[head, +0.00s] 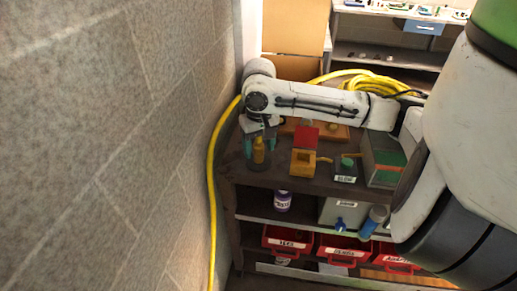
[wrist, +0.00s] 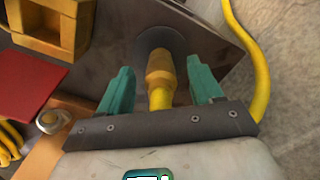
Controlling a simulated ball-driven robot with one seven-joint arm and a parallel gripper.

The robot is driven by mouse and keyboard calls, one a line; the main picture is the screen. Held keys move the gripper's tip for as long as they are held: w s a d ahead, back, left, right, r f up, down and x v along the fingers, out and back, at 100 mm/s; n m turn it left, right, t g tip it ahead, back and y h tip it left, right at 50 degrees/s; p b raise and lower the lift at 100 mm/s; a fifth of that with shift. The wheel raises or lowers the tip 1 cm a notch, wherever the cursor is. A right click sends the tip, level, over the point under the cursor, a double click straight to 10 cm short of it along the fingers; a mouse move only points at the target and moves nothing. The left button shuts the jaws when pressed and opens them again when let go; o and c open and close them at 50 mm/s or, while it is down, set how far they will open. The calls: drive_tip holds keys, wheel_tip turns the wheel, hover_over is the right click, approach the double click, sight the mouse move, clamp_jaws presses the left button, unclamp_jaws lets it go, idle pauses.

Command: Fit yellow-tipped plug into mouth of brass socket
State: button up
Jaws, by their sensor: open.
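A yellow-tipped plug (wrist: 159,97) with an orange-yellow body stands on the dark tabletop near its edge, over a dark round patch. In the head view the plug (head: 258,153) is at the left end of the table. My gripper (wrist: 160,68) is open, its teal fingers on either side of the plug with gaps visible. In the head view my gripper (head: 259,146) points down around the plug. I cannot clearly pick out the brass socket in either view.
A yellow block (head: 303,163) with an opening and a red panel (head: 305,136) stand right of the plug. A green-topped item (head: 346,165) and a glass-sided box (head: 383,160) are further right. A yellow hose (head: 211,190) hangs beside the left wall.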

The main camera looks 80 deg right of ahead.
drive_tip(key=shift+f, duration=0.15)
drive_tip(key=c, duration=1.2)
